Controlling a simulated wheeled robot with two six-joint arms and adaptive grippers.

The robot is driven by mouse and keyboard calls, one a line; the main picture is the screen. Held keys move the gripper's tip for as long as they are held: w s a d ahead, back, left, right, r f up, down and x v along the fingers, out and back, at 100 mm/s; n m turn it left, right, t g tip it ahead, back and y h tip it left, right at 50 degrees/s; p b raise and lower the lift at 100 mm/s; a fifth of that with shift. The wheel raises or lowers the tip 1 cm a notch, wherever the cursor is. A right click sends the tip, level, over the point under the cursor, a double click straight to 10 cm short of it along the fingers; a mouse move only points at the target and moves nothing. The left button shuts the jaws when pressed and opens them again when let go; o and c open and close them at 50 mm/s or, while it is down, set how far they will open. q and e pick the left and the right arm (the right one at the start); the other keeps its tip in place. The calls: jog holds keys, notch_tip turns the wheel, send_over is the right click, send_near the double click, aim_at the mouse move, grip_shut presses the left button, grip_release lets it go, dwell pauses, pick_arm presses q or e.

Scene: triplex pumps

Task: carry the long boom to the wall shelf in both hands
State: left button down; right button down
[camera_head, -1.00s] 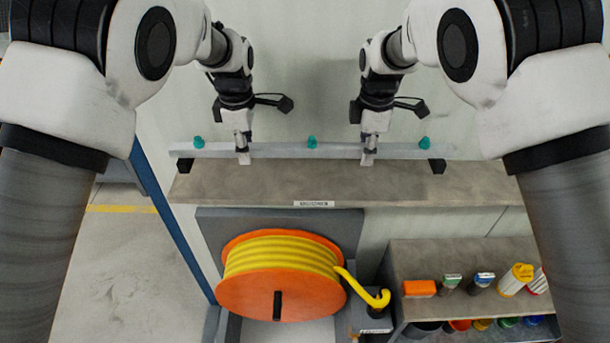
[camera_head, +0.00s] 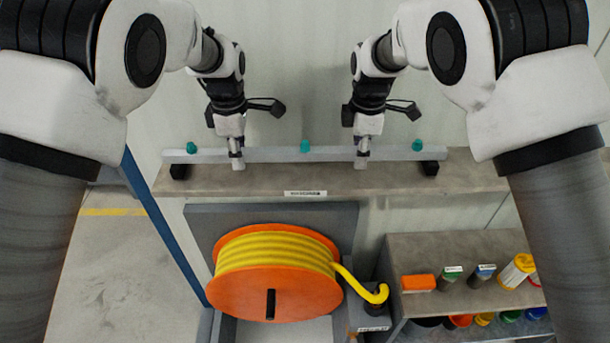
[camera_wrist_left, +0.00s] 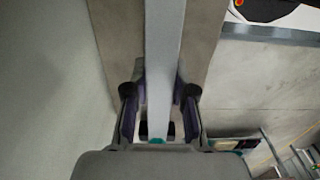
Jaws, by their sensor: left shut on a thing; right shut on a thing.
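The long boom (camera_head: 270,155) is a pale grey bar with teal knobs along its top and a black block near each end. It lies level over the wall shelf (camera_head: 260,183), and its black end blocks appear to rest on or just above the shelf top. My left gripper (camera_head: 237,160) is shut on the boom left of its middle. In the left wrist view the boom (camera_wrist_left: 163,60) runs between the fingers (camera_wrist_left: 160,112). My right gripper (camera_head: 362,158) is shut on the boom right of its middle.
Below the shelf stands an orange reel (camera_head: 275,290) with yellow hose. A lower rack (camera_head: 450,250) at right holds an orange block and several bottles, with coloured bins beneath. A blue post (camera_head: 160,220) stands left of the shelf. Open floor (camera_head: 110,250) lies further left.

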pick_arm(q)
jog(key=c, duration=1)
grip_release()
jog(key=shift+p, duration=0.3)
pick_arm(e)
jog(key=c, duration=1)
grip_release()
pick_arm(q)
jog(key=shift+o, duration=0.2)
pick_arm(e)
jog(key=shift+o, duration=0.2)
pick_arm(q)
jog(key=shift+r, duration=0.1)
pick_arm(e)
jog(key=shift+s, duration=0.1)
jog(key=shift+r, duration=0.1)
pick_arm(q)
notch_tip(320, 180, up, 12)
pick_arm(e)
notch_tip(320, 180, up, 12)
pick_arm(q)
jog(key=shift+s, duration=0.1)
